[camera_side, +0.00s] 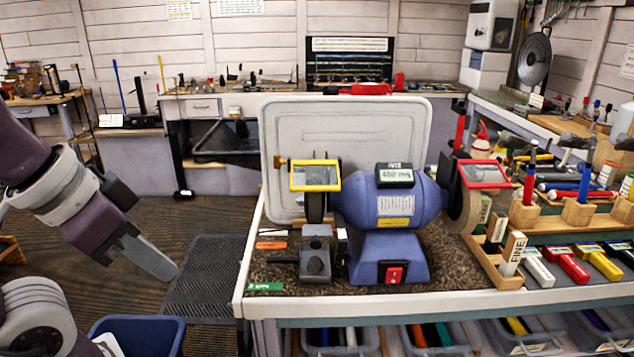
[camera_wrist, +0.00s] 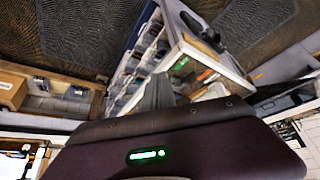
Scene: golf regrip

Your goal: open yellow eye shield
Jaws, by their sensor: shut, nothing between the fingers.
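The yellow eye shield (camera_side: 315,176) is a yellow-framed clear panel. It sits at the left wheel of a blue bench grinder (camera_side: 392,204) on the workbench, in front of and above the dark wheel. My gripper (camera_side: 168,272) is at the left of the side view, over the floor and well left of the bench, pointing down and to the right. Its fingers are together and hold nothing. In the wrist view my gripper (camera_wrist: 158,84) points toward the bench corner. The yellow eye shield cannot be made out in the wrist view.
A red eye shield (camera_side: 484,174) is at the grinder's right wheel. A grey tool rest (camera_side: 316,262) stands below the left wheel. A pale panel (camera_side: 345,128) stands behind the grinder. A blue bin (camera_side: 137,335) is on the floor. The space between my gripper and the bench is free.

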